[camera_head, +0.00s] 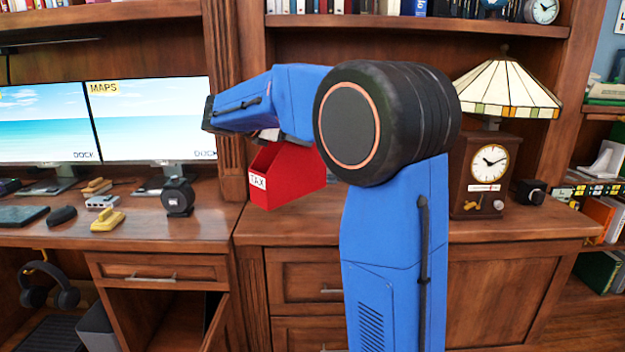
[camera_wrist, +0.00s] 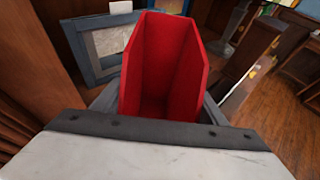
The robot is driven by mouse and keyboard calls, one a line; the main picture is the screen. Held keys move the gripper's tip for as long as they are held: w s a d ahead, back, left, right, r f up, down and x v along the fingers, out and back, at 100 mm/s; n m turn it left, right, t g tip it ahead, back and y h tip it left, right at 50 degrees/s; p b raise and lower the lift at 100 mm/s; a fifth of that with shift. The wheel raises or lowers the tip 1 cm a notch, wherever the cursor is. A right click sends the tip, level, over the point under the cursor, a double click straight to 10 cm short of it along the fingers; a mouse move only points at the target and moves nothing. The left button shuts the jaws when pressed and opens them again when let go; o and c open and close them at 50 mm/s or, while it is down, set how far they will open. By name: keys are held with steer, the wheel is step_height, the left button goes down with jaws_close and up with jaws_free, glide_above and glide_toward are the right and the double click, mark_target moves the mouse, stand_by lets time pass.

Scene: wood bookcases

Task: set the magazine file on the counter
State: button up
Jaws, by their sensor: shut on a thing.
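The magazine file is a red open-topped box with a white TAX label (camera_head: 289,178). It hangs below my gripper (camera_head: 272,136) in the head view, over the wooden counter (camera_head: 300,224) between the desk and the clock. I cannot tell if its bottom touches the counter. In the wrist view the file (camera_wrist: 166,62) stands between the fingers of my gripper (camera_wrist: 160,108), its hollow inside facing the camera. My gripper is shut on it. My arm hides part of the counter behind and to the right of the file.
A wooden clock (camera_head: 484,180) and a stained-glass lamp (camera_head: 507,88) stand on the counter to the right. A wooden post (camera_head: 228,130) rises left of the file. Monitors (camera_head: 152,120) and a yellow phone-like object (camera_head: 107,221) are on the desk. The counter's front strip is clear.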

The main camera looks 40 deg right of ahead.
mark_target(294, 160)
steer(key=shift+f, duration=3.65)
steer(key=o, duration=1.7)
steer(key=shift+c, duration=0.2)
steer(key=v, duration=1.2)
